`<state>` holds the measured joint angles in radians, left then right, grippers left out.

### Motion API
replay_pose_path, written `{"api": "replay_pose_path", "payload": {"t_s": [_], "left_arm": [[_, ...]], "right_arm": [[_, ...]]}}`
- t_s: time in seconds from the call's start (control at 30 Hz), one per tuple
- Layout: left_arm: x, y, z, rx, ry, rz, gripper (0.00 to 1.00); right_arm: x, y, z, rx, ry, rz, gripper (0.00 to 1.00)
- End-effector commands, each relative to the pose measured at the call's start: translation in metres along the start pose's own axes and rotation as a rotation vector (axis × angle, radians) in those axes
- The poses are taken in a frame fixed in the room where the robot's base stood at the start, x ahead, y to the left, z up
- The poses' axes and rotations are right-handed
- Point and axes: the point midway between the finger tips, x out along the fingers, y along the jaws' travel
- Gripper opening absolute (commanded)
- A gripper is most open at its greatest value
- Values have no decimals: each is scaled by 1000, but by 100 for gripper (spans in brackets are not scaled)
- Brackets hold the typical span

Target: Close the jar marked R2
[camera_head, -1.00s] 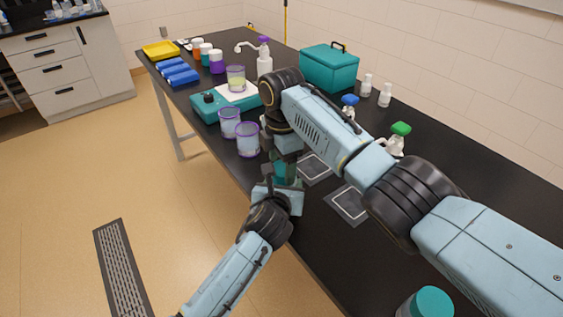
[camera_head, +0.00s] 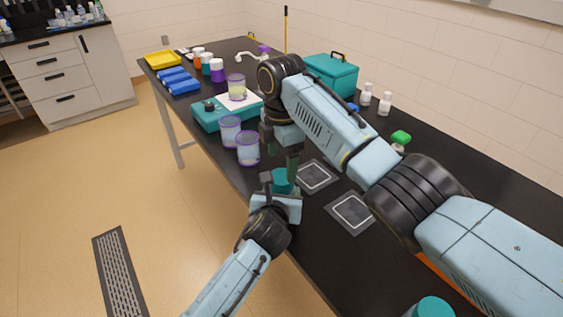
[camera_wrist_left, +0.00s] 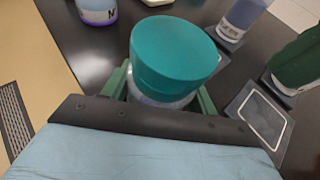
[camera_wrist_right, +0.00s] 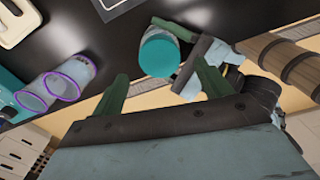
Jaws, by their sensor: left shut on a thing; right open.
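A clear jar with a teal lid (camera_wrist_left: 175,55) is held by my left gripper (camera_wrist_left: 160,96), whose fingers are shut on its sides. The lid sits on top of the jar; I cannot tell how tight it is. No R2 mark is visible on it. The lid shows in the head view (camera_head: 281,181) near the table's front edge, and in the right wrist view (camera_wrist_right: 160,52). My right gripper (camera_wrist_right: 162,82) is open and empty, with the lid beyond its fingertips. In the head view my right gripper (camera_head: 293,168) is just above and beside the lid.
Two framed dark mats (camera_head: 315,177) (camera_head: 350,213) lie right of the jar. Purple-rimmed beakers (camera_head: 248,148) (camera_head: 230,131) stand behind it. Another teal-topped container (camera_head: 432,307) is at the bottom edge. A teal device (camera_head: 208,115) and a teal box (camera_head: 331,75) stand farther back.

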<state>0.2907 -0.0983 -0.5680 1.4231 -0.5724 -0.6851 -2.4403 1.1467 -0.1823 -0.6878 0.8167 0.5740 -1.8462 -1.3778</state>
Motion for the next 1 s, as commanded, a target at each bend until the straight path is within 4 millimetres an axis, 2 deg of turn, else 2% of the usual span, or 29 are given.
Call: {"api": "replay_pose_path", "payload": {"t_s": [0.27, 0.53, 0.7, 1.0], "left_arm": [[0, -2, -1, 0, 2, -3, 0], [-1, -2, -1, -1, 1, -4, 0], [-1, -2, -1, -1, 1, -4, 0], [0, -2, 0, -1, 0, -4, 0]], "right_arm": [[-5, 2, 1, -46, -5, 8, 77], [-28, 3, 0, -384, -12, 15, 77], [-34, 1, 1, -532, -6, 5, 77], [-35, 0, 1, -571, -1, 1, 77]]}}
